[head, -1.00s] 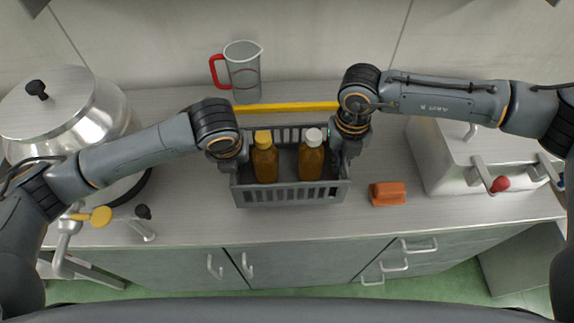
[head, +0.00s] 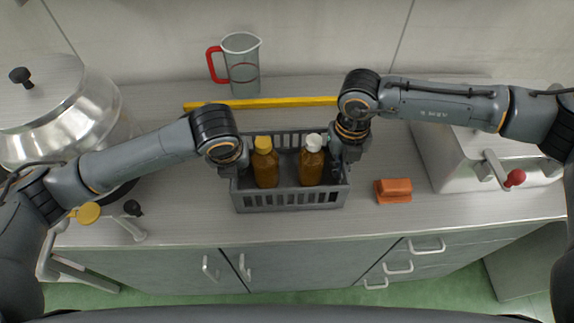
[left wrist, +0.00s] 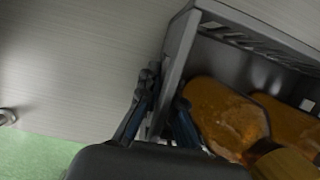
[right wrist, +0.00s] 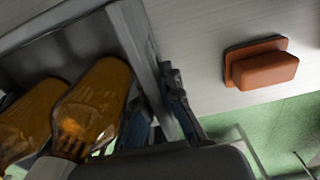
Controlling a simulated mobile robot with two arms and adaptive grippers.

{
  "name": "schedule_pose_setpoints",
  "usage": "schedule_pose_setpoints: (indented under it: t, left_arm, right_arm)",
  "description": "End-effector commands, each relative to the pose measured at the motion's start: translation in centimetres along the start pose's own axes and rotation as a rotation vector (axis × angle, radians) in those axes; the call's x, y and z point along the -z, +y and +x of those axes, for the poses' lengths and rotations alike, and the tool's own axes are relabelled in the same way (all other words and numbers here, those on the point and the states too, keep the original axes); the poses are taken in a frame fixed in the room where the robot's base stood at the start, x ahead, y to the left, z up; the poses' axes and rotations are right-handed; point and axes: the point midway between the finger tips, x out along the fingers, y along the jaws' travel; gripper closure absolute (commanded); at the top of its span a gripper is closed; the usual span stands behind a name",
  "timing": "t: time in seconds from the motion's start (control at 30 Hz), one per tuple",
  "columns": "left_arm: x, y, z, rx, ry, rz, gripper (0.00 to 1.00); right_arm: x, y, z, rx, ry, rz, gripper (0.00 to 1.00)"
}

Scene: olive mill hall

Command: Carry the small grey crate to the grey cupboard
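The small grey crate (head: 290,200) is at the middle of the counter, with two bottles in it. One amber bottle (head: 265,168) has a yellow cap, the other (head: 310,168) a white cap. My left gripper (head: 236,168) is at the crate's left end; in the left wrist view its fingers (left wrist: 165,112) lie on either side of the end wall. My right gripper (head: 342,163) grips the right end likewise, its fingers (right wrist: 158,108) astride that wall. I cannot tell whether the crate's bottom touches the counter. No separate grey cupboard can be made out.
A steel pot (head: 60,115) stands at left, a jug with red handle (head: 241,70) and a yellow bar (head: 270,103) behind the crate. An orange block (head: 393,190) and a metal box with levers (head: 455,170) are at right. Grey-green doors (head: 300,267) are below the counter.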

Motion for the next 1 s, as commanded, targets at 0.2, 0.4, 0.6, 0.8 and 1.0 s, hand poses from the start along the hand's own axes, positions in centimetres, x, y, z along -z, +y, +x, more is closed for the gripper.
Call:
schedule_pose_setpoints:
  t: [0.2,0.4,0.6,0.8,1.0]
  left_arm:
    - [0.1,0.2,0.5,-0.006,0.000,-0.002,0.72]
    - [0.1,0.1,0.5,-0.003,0.000,-0.001,0.72]
    - [0.1,0.0,-0.2,0.000,-0.001,0.000,0.72]
    - [0.0,0.0,-3.8,0.001,-0.005,0.000,0.72]
    - [0.0,0.0,-8.1,0.000,-0.005,0.001,0.72]
  right_arm:
    - [0.0,-0.2,0.5,0.004,0.001,0.003,0.72]
    - [0.0,-0.1,0.5,0.002,0.001,0.001,0.72]
    - [0.0,0.0,0.5,0.001,0.000,0.000,0.72]
    - [0.0,0.0,0.5,0.001,0.000,0.000,0.72]
    - [0.0,0.0,0.5,0.000,0.000,0.000,0.72]
